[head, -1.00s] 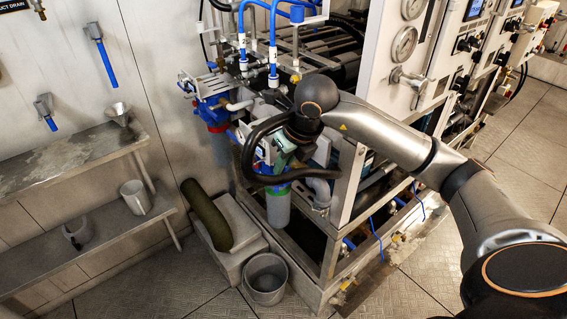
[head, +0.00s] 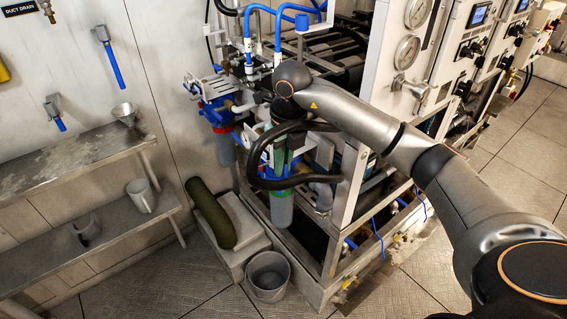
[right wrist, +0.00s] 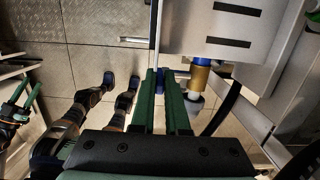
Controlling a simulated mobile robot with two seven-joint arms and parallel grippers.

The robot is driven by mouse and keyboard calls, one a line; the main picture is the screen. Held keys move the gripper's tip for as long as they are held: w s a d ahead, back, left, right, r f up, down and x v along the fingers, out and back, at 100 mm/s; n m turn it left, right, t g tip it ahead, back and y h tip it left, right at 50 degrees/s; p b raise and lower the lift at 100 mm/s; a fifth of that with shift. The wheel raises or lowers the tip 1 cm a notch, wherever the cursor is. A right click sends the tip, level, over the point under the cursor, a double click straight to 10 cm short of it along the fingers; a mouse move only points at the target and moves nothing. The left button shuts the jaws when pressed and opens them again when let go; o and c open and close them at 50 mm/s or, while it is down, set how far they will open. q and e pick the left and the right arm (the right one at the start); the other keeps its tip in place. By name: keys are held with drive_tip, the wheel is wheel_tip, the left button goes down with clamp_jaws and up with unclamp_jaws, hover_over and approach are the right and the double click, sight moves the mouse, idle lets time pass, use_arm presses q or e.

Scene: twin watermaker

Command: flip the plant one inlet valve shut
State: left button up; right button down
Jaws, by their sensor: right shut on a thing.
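My right gripper reaches down at the front of the watermaker frame, behind a black hose loop, in the head view (head: 279,150). Its jaws are hard to make out there. In the right wrist view its two green fingers (right wrist: 161,75) are close together, shut on a small blue part, which seems to be the inlet valve's handle. A brass valve body (right wrist: 201,79) with a blue collar is just right of the fingertips. The handle's exact angle is hidden by the fingers.
A blue-topped filter housing (head: 281,208) stands below the hose loop (head: 268,184). Another filter (head: 224,148) is on the left. A white gauge panel (head: 394,70) stands at right. A grey bucket (head: 268,276) and a green cylinder (head: 211,214) are in front. The floor at left is clear.

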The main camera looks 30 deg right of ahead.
drive_tip(key=c, duration=0.9)
unclamp_jaws()
drive_tip(key=r, duration=0.4)
drive_tip(key=s+r, duration=0.1)
drive_tip(key=r, duration=0.7)
drive_tip(key=shift+s+r, duration=0.25)
drive_tip(key=shift+f, duration=0.1)
